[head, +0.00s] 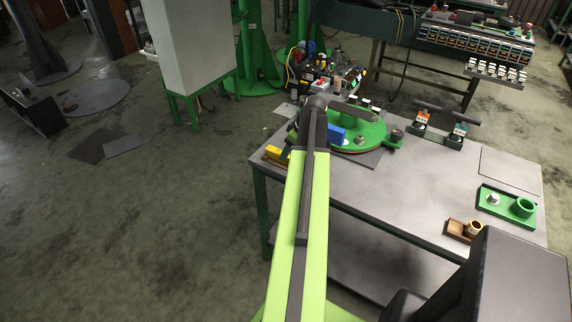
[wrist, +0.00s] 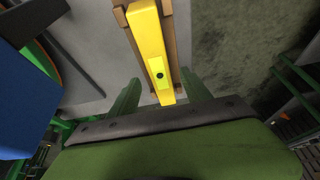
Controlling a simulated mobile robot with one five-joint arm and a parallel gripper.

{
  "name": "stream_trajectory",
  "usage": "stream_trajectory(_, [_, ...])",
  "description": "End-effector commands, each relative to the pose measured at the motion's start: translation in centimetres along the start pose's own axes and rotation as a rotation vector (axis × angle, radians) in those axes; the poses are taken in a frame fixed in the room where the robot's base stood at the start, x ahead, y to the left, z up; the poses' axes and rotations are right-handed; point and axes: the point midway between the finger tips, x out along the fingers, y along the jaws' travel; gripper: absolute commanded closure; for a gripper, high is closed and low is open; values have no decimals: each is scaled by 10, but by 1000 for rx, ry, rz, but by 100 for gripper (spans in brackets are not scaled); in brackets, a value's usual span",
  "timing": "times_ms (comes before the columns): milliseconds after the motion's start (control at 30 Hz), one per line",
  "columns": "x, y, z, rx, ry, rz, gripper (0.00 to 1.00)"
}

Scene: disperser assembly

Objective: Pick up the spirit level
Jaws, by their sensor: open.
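The spirit level (wrist: 147,35) is a yellow bar with a small dark round spot near its near end. It lies in or on a narrow brown holder (wrist: 119,17) whose sides show along it. In the head view the yellow level (head: 275,152) is at the table's left edge, partly hidden by my arm. My gripper (wrist: 160,82) is open, with one green finger on each side of the level's near end in the wrist view. Nothing is gripped; whether the fingers touch the level cannot be told. In the head view my arm hides the gripper.
A green round plate (head: 372,137) and a blue block (head: 337,135) are just right of my arm. The blue block (wrist: 25,105) also fills the wrist view's left side. A green tray (head: 509,214) is at the table's right. The grey table's middle (head: 420,185) is clear.

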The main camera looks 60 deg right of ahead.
Motion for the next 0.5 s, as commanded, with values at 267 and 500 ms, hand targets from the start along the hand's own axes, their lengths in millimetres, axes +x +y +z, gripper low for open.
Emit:
stream_trajectory(267, [38,0,4,0,0,0,44])
stream_trajectory(500, [36,0,3,0,0,0,55])
